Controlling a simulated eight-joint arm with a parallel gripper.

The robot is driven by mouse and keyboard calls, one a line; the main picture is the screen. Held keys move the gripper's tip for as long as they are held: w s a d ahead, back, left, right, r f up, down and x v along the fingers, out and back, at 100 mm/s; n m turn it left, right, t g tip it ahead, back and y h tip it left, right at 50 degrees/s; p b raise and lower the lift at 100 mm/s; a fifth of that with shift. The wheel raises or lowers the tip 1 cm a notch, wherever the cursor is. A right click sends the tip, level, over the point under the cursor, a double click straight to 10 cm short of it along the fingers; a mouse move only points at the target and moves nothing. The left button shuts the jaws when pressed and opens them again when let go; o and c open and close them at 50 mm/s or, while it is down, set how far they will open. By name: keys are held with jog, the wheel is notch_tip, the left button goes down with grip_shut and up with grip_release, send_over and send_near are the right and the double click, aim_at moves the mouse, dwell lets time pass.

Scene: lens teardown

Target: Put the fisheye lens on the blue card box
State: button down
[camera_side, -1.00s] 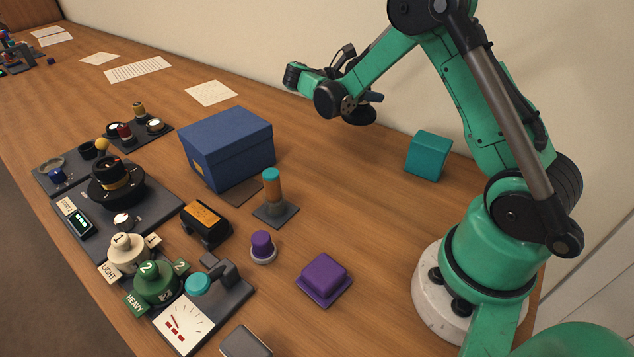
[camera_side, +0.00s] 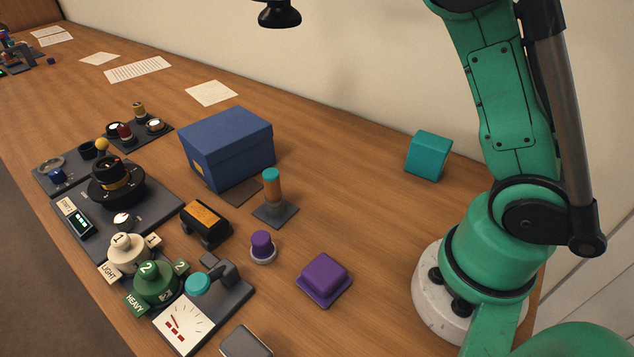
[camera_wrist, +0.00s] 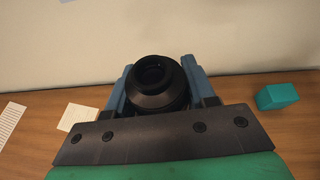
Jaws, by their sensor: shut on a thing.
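The fisheye lens (camera_wrist: 158,92) is black with a flared body and a round front. It sits between the two blue-grey fingers of my gripper (camera_wrist: 157,84) in the wrist view, and my gripper is shut on it. In the side view the lens (camera_side: 279,13) hangs at the top edge, high above the table; the fingers are out of that picture. The blue card box (camera_side: 228,148) stands closed on the table in the side view, well below the lens in the picture. The box does not show in the wrist view.
A teal block (camera_side: 428,156) stands right of the box near the wall. An orange-and-teal post (camera_side: 272,190) stands close before the box. Dark trays with knobs and small parts (camera_side: 120,215) crowd the left. A purple block (camera_side: 324,279) lies in front.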

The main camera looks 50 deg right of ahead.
jog(key=w+a+r+n+t+y, duration=0.1)
jog(key=w+a+r+n+t, duration=0.15)
jog(key=a, duration=0.35)
jog(key=w+a+r+n+t+y, duration=0.1)
jog(key=w+a+r+n+t, duration=0.15)
jog(key=a, duration=0.35)
send_over(226, 123)
jog(key=shift+t, duration=0.3)
notch_tip(226, 123, down, 20)
jog(key=shift+s+f, duration=0.1)
jog(key=shift+f, duration=0.1)
jog(key=shift+f, duration=0.4)
jog(key=shift+c, duration=1.4)
grip_release()
